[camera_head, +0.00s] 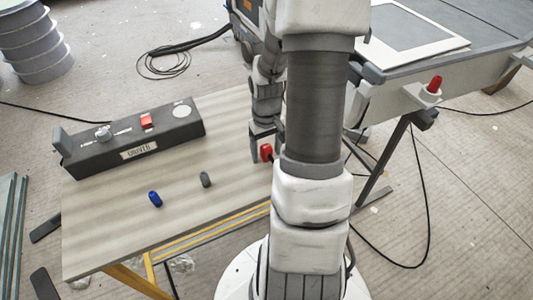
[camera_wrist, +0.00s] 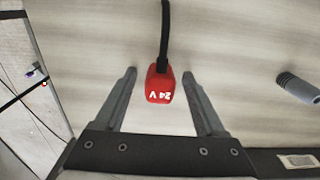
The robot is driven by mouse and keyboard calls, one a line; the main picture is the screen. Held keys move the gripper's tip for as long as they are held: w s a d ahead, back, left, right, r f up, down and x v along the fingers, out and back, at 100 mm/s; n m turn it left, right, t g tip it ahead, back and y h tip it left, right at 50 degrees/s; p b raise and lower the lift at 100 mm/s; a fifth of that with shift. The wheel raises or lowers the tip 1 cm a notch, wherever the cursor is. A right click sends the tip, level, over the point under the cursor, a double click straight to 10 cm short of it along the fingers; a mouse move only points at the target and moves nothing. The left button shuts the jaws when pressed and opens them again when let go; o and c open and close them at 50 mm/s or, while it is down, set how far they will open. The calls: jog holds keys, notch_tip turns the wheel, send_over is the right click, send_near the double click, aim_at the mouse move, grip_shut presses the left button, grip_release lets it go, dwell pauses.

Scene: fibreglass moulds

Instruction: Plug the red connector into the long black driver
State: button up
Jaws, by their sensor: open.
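The red connector (camera_head: 266,152) lies on the table's right part in the head view. In the wrist view the red connector (camera_wrist: 160,88) shows "24 V" upside down, with a black cable running up from it. My gripper (camera_head: 267,154) is open around it; in the wrist view my gripper (camera_wrist: 159,76) has one finger on each side, with gaps between. The long black driver (camera_head: 130,142) lies at the table's far left, with a knob, a red switch, a white disc and a label plate on it. Its socket cannot be made out.
A blue connector (camera_head: 155,199) and a grey connector (camera_head: 205,180) lie on the wooden table (camera_head: 120,230) in front of the driver. The grey connector also shows in the wrist view (camera_wrist: 297,87). A mould bench (camera_head: 440,60) with a red button (camera_head: 434,85) stands at right.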

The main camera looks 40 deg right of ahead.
aim_at(267, 146)
grip_shut()
dwell(0.3)
jog(key=shift+r, duration=0.2)
notch_tip(267, 146, up, 5)
jog(key=shift+f+p, duration=0.2)
jog(key=shift+p, duration=0.95)
jog(key=d+r+p, duration=0.2)
jog(key=d+r, duration=0.4)
jog(key=d, duration=0.5)
jog(key=shift+s+d+p, duration=0.15)
jog(key=shift+d+p, duration=0.2)
jog(key=shift+d, duration=0.05)
